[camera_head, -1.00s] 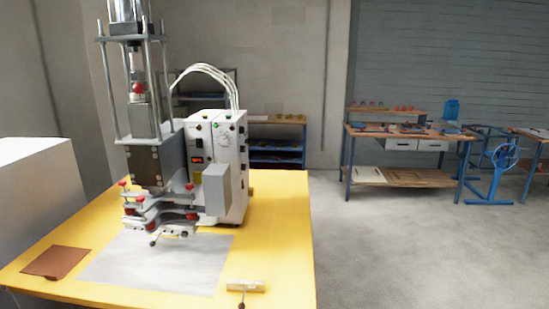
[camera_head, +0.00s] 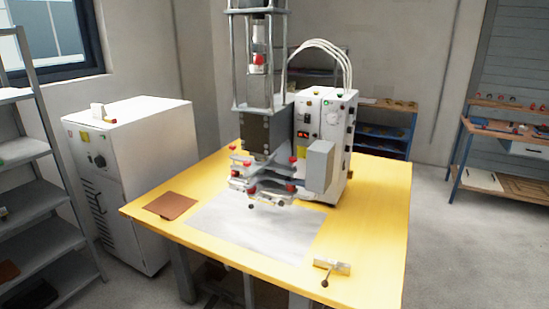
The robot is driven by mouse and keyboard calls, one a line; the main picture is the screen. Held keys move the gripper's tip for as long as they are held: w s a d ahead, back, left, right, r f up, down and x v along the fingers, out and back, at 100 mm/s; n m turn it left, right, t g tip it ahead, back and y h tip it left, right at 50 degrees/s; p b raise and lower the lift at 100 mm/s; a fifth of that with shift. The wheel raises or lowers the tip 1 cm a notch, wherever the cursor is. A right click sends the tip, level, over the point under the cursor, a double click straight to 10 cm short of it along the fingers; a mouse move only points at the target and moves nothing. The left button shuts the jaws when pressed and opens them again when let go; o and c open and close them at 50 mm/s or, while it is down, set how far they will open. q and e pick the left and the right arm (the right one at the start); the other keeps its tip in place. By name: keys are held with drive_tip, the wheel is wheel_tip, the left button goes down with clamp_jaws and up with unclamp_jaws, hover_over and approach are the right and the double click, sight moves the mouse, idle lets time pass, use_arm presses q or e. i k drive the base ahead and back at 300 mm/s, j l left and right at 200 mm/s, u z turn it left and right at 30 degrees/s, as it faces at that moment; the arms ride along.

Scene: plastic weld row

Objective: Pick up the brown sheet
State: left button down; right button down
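The brown sheet (camera_head: 170,206) lies flat on the left part of the yellow table (camera_head: 375,225), near its left corner. It is left of the grey-white plate (camera_head: 255,232) on the table top. Nothing covers the sheet. Neither of my grippers shows in the head view.
A welding press (camera_head: 265,130) with a white control box (camera_head: 340,160) stands on the table behind the plate. A small clamp (camera_head: 331,267) sits near the front right edge. A white cabinet (camera_head: 145,190) and grey shelves (camera_head: 35,200) stand to the left. Grey floor is open at right.

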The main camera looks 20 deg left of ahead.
sight(170, 206)
drive_tip(key=u, duration=1.45)
